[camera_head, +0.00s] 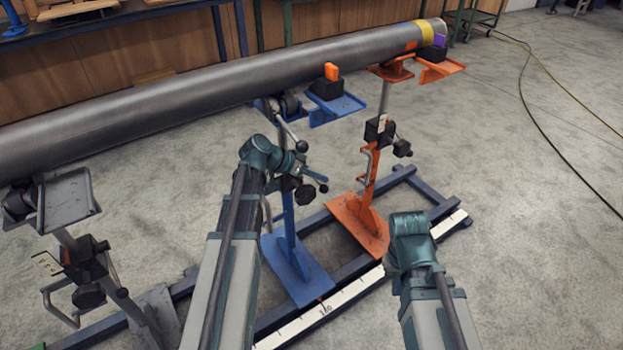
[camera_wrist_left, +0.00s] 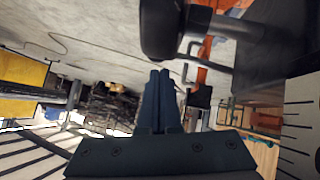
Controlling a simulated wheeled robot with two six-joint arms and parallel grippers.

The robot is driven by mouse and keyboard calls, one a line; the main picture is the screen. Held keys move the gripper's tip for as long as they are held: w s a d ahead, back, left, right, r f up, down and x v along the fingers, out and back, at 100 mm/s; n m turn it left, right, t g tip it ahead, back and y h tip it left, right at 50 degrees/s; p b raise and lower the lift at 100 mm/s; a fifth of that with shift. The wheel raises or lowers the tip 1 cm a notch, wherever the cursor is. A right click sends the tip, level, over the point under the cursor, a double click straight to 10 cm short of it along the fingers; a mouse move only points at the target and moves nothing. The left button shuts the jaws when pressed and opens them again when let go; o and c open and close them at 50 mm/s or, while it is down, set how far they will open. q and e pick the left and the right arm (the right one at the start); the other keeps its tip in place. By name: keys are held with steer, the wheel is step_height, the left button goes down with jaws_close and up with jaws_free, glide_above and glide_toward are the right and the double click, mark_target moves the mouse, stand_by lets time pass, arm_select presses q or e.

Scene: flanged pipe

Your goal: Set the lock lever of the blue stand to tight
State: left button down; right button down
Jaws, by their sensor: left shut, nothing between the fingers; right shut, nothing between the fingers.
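The blue stand has a blue base plate (camera_head: 297,268) and an upright under the pipe, near the middle of the head view. A grey lever (camera_head: 288,131) with a black ball end slants down right below its head. Lower are a black knob and a handle with black and blue ends (camera_head: 318,183); my arm partly covers this area, and I cannot tell the lock setting. My left gripper (camera_wrist_left: 160,76) is shut and empty in the left wrist view, near a dark rounded part (camera_wrist_left: 162,28). In the head view its fingers are hidden. My right arm ends right of the blue stand; its fingers do not show.
A long grey pipe (camera_head: 190,95) spans the stands. An orange stand (camera_head: 362,222) stands to the right and a grey stand (camera_head: 70,200) to the left. A scale strip (camera_head: 318,312) runs along the rail in front. Open floor (camera_head: 530,220) lies at right.

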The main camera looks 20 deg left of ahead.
mark_target(321, 185)
arm_select(q)
steer(key=shift+d+f, duration=0.1)
steer(key=shift+f, duration=0.05)
steer(key=shift+s+d+f+m+t+y+b, duration=0.1)
steer(key=shift+d+f+m+t+y+b, duration=0.1)
steer(key=shift+f+b, duration=0.3)
steer(key=shift+s+d+f+m+t+y+b, duration=0.1)
steer(key=shift+f+y+b, duration=0.1)
steer(key=shift+f+b, duration=0.25)
steer(key=shift+w+a+f+y, duration=0.1)
steer(key=shift+f+y, duration=0.3)
steer(key=shift+f, duration=0.05)
steer(key=shift+r+m, duration=0.1)
steer(key=shift+m, duration=0.2)
